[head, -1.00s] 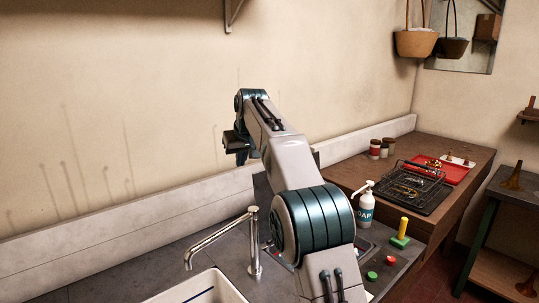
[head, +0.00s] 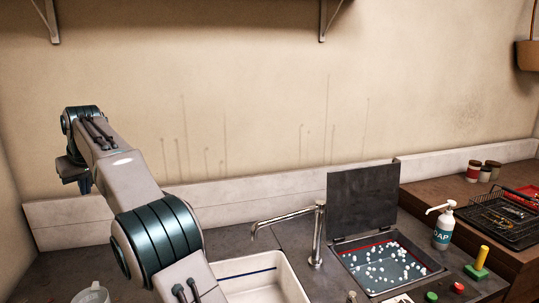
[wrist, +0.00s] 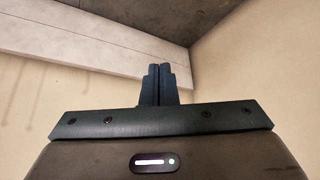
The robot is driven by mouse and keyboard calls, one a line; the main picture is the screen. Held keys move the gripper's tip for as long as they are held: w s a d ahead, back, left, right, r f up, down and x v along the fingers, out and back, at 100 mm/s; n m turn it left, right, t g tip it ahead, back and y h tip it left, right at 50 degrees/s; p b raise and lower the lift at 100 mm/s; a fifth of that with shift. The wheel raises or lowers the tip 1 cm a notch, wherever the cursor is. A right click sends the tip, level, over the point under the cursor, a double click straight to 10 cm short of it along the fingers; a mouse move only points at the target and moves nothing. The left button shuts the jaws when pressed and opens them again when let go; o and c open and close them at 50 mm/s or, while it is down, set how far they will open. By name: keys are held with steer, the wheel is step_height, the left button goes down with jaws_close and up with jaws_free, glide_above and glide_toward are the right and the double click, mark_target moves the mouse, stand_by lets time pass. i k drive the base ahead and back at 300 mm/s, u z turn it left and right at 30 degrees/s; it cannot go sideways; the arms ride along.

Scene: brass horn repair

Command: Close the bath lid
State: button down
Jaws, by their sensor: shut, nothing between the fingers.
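The bath (head: 392,280) is set into the counter in the head view, with several small white pieces in its liquid and a red line along its far wall. Its dark grey lid (head: 364,198) stands upright at the back edge, hinged open. My gripper (head: 84,184) is at the left of the head view, partly hidden by my arm, well left of the lid and above the counter. In the wrist view my gripper (wrist: 160,70) has its two fingers together, with nothing between them and the wall beyond.
A faucet (head: 318,235) and a white sink (head: 262,281) stand left of the bath. A soap bottle (head: 442,228), a green block with a yellow handle (head: 480,262) and a red button (head: 457,287) are to its right. A wire basket (head: 505,215) is farther right. A clear jug (head: 92,294) is at bottom left.

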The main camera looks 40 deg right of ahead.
mark_target(359, 200)
steer(key=u, duration=0.7)
steer(key=k, duration=2.05)
steer(key=z, duration=1.9)
steer(key=i, duration=1.65)
steer(key=u, duration=0.05)
